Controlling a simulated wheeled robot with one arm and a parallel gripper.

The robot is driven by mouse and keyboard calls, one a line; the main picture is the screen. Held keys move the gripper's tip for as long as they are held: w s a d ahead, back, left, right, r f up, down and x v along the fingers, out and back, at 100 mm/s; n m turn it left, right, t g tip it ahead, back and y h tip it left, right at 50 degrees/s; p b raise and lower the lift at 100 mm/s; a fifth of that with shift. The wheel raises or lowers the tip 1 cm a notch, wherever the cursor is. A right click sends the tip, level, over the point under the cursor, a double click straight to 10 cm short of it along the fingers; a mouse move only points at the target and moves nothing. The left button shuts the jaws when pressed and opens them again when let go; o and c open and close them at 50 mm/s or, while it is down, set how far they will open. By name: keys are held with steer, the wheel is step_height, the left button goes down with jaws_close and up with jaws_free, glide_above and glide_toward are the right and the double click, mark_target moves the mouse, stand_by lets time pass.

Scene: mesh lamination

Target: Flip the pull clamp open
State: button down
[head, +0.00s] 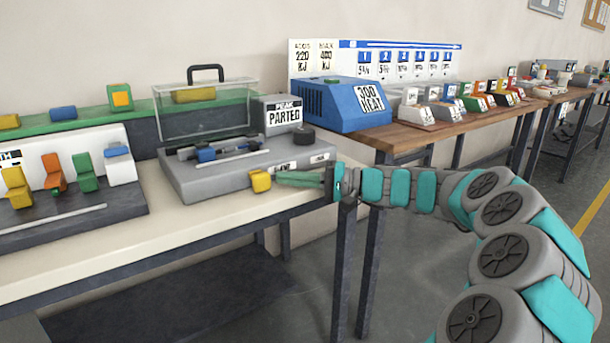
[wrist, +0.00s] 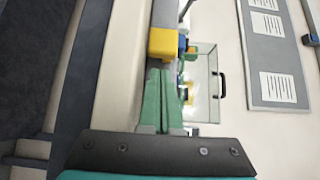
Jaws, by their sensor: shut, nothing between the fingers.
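A grey bench device (head: 225,180) sits on the cream table, with a clear box-like cover (head: 205,112) rising at its back. A yellow block (head: 260,181) sticks out at its front edge; it looks like the pull clamp's handle, but I cannot be sure. It also shows in the wrist view (wrist: 162,45). My gripper (head: 279,179) has green fingers, shut and empty, just right of the yellow block. In the wrist view the fingertips (wrist: 160,72) end right at the block; I cannot tell whether they touch it. A blue part (head: 206,154) sits on the device's top.
A black knob (head: 304,136) and a sign block reading "PARTED" (head: 283,115) stand at the device's right. A rack with coloured clips (head: 85,171) is at the left. A blue machine (head: 340,104) stands on the wooden bench behind. The tabletop in front is clear.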

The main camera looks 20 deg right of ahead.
mark_target(259, 186)
steer(key=shift+s+a, duration=0.2)
steer(key=shift+a, duration=0.35)
steer(key=shift+s+a+f, duration=0.1)
steer(key=shift+a, duration=0.25)
steer(key=shift+s+a+b, duration=0.25)
steer(key=shift+a+b, duration=0.15)
steer(key=shift+a, duration=0.35)
steer(key=shift+s+a+b, duration=0.3)
steer(key=shift+a+b, duration=0.05)
steer(key=shift+a, duration=0.4)
steer(key=shift+s+a+b, duration=0.25)
steer(key=shift+a+b, duration=0.15)
steer(key=shift+a, duration=0.35)
steer(key=d, duration=0.1)
steer(key=w+d, duration=0.1)
steer(key=d, duration=0.2)
steer(key=shift+w+d, duration=0.1)
steer(key=shift+w, duration=0.15)
steer(key=v, duration=1)
steer(key=shift+b, duration=0.3)
